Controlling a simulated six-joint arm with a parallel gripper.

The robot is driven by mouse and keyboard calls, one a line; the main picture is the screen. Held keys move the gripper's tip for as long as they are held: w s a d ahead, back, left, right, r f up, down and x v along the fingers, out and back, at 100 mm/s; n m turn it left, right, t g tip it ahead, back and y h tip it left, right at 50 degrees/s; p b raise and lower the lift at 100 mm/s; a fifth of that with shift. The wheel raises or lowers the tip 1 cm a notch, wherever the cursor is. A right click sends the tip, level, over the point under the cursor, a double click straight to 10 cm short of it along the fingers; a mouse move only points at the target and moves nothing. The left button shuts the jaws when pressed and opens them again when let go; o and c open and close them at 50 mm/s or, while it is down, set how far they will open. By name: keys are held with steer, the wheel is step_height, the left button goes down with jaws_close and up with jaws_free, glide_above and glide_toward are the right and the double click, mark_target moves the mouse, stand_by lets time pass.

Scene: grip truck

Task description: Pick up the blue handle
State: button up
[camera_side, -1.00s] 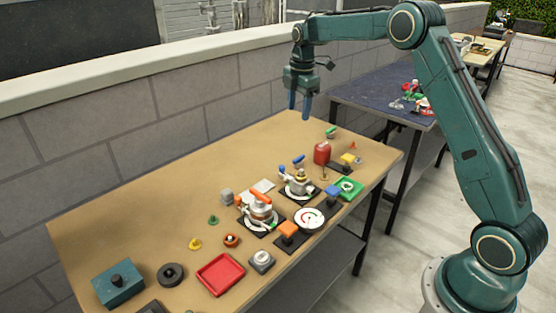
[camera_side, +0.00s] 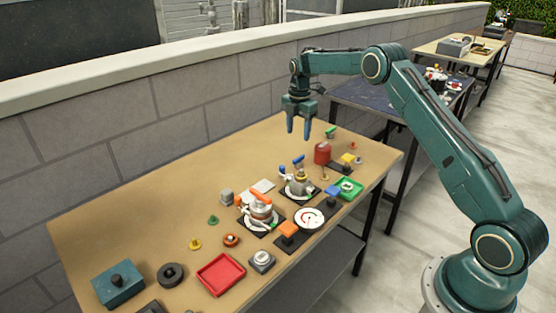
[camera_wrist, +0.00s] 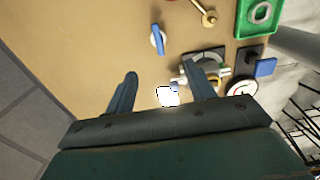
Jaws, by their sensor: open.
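In the side view a blue handle (camera_side: 298,159) stands near the middle of the tan table, by a grey and brass valve fitting (camera_side: 299,182). A second, smaller blue piece (camera_side: 282,169) is just left of it. In the wrist view a slim blue handle (camera_wrist: 157,40) lies on a small pale round part, ahead of the fingertips. My gripper (camera_side: 298,134) is open and empty, pointing down above the table, above and apart from the blue handle. Its two spread fingers also show in the wrist view (camera_wrist: 162,70), with the valve fitting partly behind the right finger.
A red cylinder (camera_side: 322,153), a green tray (camera_side: 348,188) and a blue block (camera_side: 333,191) stand to the right. An orange-handled valve (camera_side: 261,208) and a white gauge (camera_side: 309,218) are nearer. A block wall (camera_side: 180,130) runs behind the table.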

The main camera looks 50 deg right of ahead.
mark_target(297, 158)
step_height(297, 158, down, 7)
steer(key=shift+r, duration=0.1)
stand_by(0.4)
steer(key=shift+d+f, duration=0.1)
steer(key=shift+f, duration=2.5)
steer(key=shift+c, duration=0.4)
steer(key=c, duration=1)
